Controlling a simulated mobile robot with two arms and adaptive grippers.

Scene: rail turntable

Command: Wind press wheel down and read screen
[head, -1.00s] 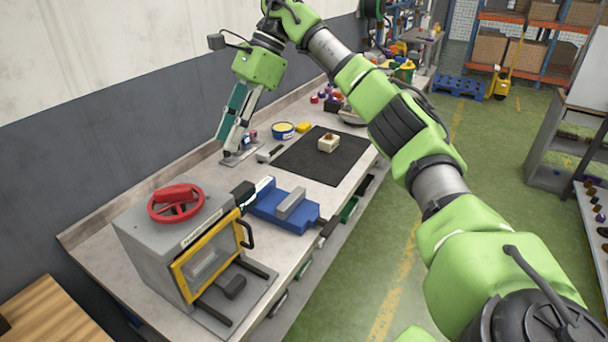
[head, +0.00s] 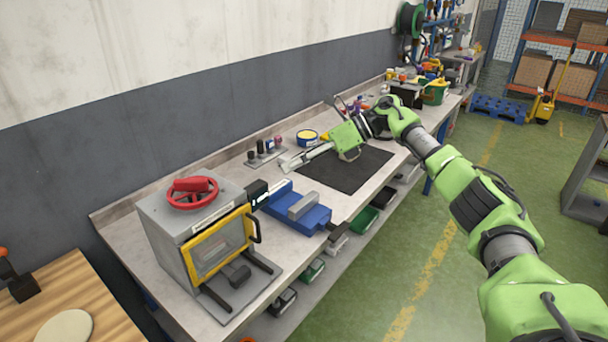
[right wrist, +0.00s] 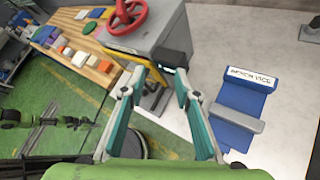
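The press (head: 168,220) is a grey box with a yellow-framed window door at the near left of the bench. Its red wheel (head: 192,193) lies on top, with a red grip. A small black screen unit (head: 257,192) with a pale lit face stands behind its right side; I cannot read it. My right gripper (head: 288,166) is low over the bench behind the blue vice, apart from the press, fingers pointing left. In the right wrist view (right wrist: 160,80) its fingers are spread and empty, with the red wheel (right wrist: 127,15) beyond. My left gripper is not in view.
The blue bench vice (head: 297,207) stands right of the press. A dark mat (head: 345,172) lies beyond it. A stand with small posts (head: 264,152) and a blue-rimmed bowl (head: 307,137) are along the wall. A wooden table (head: 85,300) is at lower left.

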